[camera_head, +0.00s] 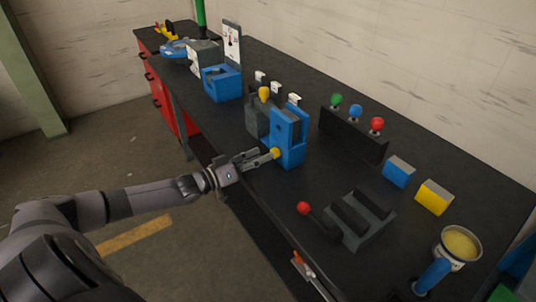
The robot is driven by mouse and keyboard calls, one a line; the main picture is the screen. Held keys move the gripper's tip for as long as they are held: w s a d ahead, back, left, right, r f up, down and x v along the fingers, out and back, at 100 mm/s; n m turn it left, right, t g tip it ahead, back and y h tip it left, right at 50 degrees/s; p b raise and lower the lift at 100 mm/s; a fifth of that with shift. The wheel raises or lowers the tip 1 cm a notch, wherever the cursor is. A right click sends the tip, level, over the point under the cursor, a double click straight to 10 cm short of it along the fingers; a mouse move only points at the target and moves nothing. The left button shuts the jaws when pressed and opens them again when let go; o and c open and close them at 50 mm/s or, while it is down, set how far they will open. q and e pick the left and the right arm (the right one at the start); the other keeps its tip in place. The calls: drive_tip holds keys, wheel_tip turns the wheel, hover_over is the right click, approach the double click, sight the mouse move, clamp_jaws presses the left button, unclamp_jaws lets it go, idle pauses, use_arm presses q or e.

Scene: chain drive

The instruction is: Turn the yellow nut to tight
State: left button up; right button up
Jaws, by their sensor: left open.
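The yellow nut (276,153) sits low on the near face of the blue block (289,140) of the chain drive device on the bench. A yellow knob (264,93) stands on top of the grey part of the same device. My left gripper (267,158) reaches in from the left, its open fingertips right at the yellow nut. I cannot tell whether the fingers touch it. My right gripper is not in view.
The dark bench (300,195) runs along the wall. A grey fixture with a red-knobbed lever (304,208) is to the right. A black stand (352,134) with green, blue and red knobs is behind. Blue (398,171) and yellow (433,197) blocks lie farther right.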

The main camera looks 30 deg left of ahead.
sight(272, 151)
use_arm(q)
drive_tip(key=shift+x, duration=1.9)
clamp_jaws()
